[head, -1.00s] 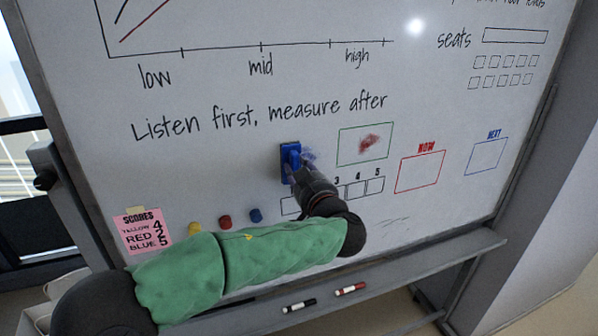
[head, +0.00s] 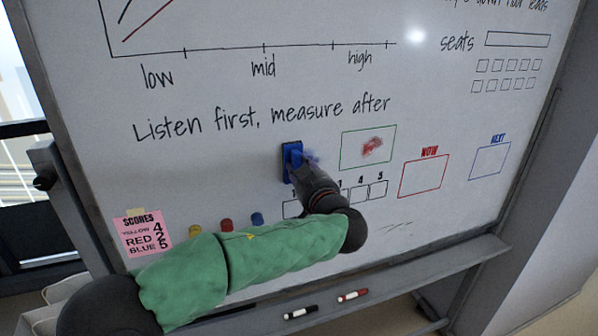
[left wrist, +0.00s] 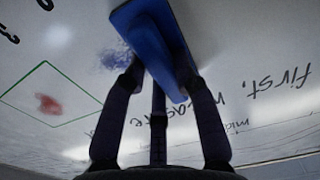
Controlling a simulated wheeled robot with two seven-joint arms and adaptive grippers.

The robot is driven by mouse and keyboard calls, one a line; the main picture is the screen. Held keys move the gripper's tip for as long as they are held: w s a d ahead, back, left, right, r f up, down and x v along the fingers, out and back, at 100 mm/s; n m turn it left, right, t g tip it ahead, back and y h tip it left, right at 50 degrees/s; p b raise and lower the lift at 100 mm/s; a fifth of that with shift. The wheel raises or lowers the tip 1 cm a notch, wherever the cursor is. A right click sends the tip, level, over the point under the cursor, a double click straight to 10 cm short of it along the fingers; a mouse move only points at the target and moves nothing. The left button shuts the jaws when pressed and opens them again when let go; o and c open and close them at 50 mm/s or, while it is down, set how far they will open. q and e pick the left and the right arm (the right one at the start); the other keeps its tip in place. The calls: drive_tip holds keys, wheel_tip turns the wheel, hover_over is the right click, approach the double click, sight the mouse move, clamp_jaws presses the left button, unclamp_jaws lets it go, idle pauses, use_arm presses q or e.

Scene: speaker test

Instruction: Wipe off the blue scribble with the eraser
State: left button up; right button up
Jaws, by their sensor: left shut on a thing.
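The blue eraser (head: 291,160) is upright at the whiteboard (head: 230,75), below the words "Listen first, measure after". My left gripper (head: 299,168) is shut on it; the left wrist view shows the fingers on the eraser's handle (left wrist: 158,50). The blue scribble (head: 311,158) is a faint smudge just right of the eraser, partly hidden by eraser and gripper. In the left wrist view the scribble (left wrist: 113,55) shows as a speckled blue patch beside the eraser. I cannot tell whether the eraser touches the board. My right gripper is not in view.
A red smudge (head: 372,147) sits inside a green box right of the scribble. Numbered boxes (head: 375,190) lie below. Yellow, red and blue magnets (head: 227,225) and a pink scores note (head: 143,233) are lower left. Black (head: 300,313) and red (head: 353,295) markers lie below the board.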

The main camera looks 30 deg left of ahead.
use_arm(q)
drive_tip(key=shift+w+d+f+b, duration=0.1)
drive_tip(key=shift+w+d+b, duration=0.8)
drive_tip(key=shift+w, duration=0.1)
drive_tip(key=shift+w+d+f+b, duration=0.1)
drive_tip(key=shift+w+d+b, duration=0.75)
drive_tip(key=shift+w, duration=0.15)
drive_tip(key=shift+w+d+r+b, duration=0.15)
drive_tip(key=shift+w+d+b, duration=0.15)
drive_tip(key=shift+w+d, duration=0.25)
drive_tip(key=shift+w+d+b, duration=0.5)
drive_tip(key=shift+w+d, duration=0.15)
drive_tip(key=shift+w, duration=0.25)
drive_tip(key=shift+w+d, duration=0.4)
drive_tip(key=shift+w, duration=0.1)
drive_tip(key=shift+b, duration=0.95)
drive_tip(key=s+a+b, duration=0.2)
drive_tip(key=b, duration=0.2)
drive_tip(key=shift+s, duration=0.2)
drive_tip(key=shift+s+a, duration=0.25)
